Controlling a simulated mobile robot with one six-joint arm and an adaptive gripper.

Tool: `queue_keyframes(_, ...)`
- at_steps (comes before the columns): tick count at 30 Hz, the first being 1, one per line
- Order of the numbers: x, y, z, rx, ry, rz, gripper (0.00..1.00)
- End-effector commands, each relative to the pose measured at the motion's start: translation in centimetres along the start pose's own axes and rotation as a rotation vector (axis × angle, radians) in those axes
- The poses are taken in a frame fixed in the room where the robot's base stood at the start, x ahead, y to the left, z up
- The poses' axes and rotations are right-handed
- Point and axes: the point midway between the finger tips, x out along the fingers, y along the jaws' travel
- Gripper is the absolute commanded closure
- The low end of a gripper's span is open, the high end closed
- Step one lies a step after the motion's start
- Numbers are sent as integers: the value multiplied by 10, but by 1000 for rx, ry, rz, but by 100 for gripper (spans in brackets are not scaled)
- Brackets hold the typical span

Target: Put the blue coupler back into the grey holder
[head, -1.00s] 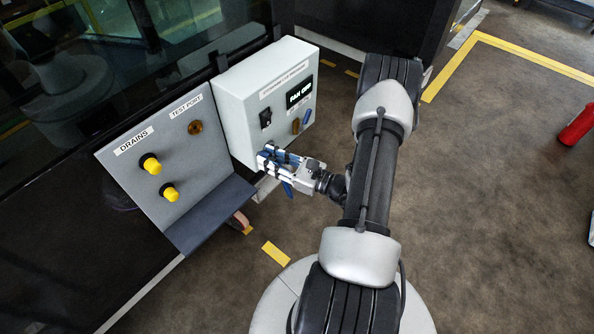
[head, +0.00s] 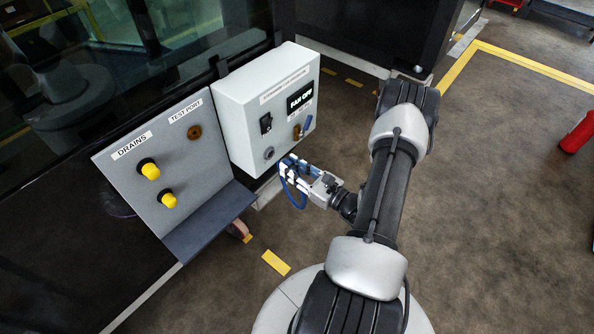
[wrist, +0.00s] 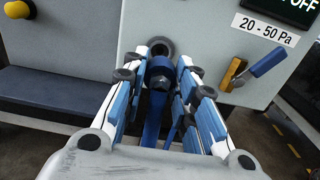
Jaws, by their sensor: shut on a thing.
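The blue coupler (wrist: 160,72) is between the fingers of my gripper (wrist: 163,64) in the wrist view, with a blue hose (head: 294,198) looping below it in the head view. My gripper (head: 287,165) is shut on the coupler, just off the front of the light grey box. A round grey socket (head: 269,153) with a dark centre, which looks like the grey holder, is on the lower left of the box's front. It also shows in the wrist view (wrist: 159,47), just beyond the coupler, partly hidden. The socket looks empty, and the coupler appears apart from it.
The box (head: 240,110) bears a black switch (head: 266,123), a FAN OFF display (head: 300,97) and a brass valve with a blue handle (head: 306,125). Left of it, a sloped panel has two yellow knobs (head: 149,170), a brass test port (head: 194,132) and a dark shelf (head: 210,222).

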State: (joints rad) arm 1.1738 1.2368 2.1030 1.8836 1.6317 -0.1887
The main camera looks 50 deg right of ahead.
Motion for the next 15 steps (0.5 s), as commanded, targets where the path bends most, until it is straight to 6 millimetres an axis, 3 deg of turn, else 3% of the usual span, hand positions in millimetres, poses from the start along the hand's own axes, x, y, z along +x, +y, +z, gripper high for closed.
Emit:
queue_keyframes(6, 22, 1, 0, -2, -1, 3, 100)
queue_keyframes(15, 39, 0, 0, -1, -1, 0, 100)
